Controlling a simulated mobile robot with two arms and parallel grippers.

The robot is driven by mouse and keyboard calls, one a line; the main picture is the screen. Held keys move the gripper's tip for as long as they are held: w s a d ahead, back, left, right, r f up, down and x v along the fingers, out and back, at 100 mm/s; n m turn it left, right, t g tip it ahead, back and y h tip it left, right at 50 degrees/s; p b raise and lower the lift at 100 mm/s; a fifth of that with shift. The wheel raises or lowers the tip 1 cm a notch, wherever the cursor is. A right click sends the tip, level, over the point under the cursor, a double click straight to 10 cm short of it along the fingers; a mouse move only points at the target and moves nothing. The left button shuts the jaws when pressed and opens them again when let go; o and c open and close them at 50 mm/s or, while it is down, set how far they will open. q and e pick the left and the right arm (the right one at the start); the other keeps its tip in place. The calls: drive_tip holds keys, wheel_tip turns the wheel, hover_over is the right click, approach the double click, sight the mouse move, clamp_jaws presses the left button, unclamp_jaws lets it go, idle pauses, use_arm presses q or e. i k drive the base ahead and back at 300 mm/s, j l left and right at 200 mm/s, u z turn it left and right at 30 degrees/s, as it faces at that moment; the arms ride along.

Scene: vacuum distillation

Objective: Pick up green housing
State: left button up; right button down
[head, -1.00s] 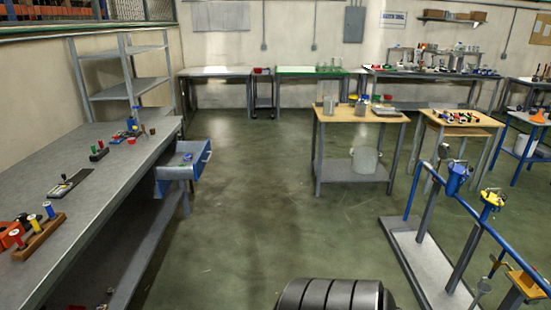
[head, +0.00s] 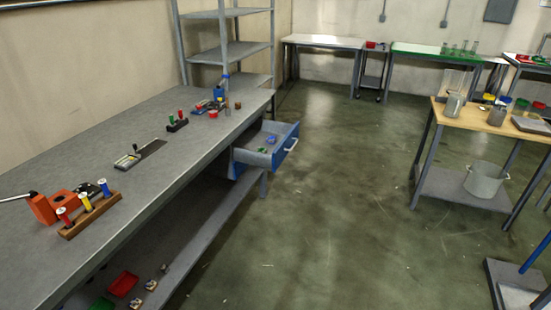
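A small green piece (head: 262,150) lies in the open blue drawer (head: 287,150) under the long grey workbench (head: 110,150). A small blue piece (head: 271,139) lies beside it. The green piece is too small here to tell whether it is the green housing. Other green things show: an upright green part (head: 180,114) in a dark block on the bench, and a green tray (head: 103,303) on the lower shelf. Neither of my grippers is in view.
On the bench stand a wooden block (head: 90,216) with coloured-top parts, an orange device (head: 44,208) and a grey tool (head: 128,161). A red tray (head: 123,284) lies below. Open green floor (head: 330,210) separates the bench from a wooden-top table (head: 470,117).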

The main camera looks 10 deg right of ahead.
sight(260, 149)
drive_tip(key=i+l+z, duration=0.1)
drive_tip(key=i+l, duration=0.5)
drive_tip(key=i, duration=0.15)
drive_tip(key=i+l+u, duration=0.15)
drive_tip(key=i, duration=0.25)
drive_tip(key=i+l+u, duration=0.1)
drive_tip(key=i, duration=0.3)
drive_tip(key=i+l+u, duration=0.15)
drive_tip(key=i+l, duration=0.1)
drive_tip(key=i, duration=0.1)
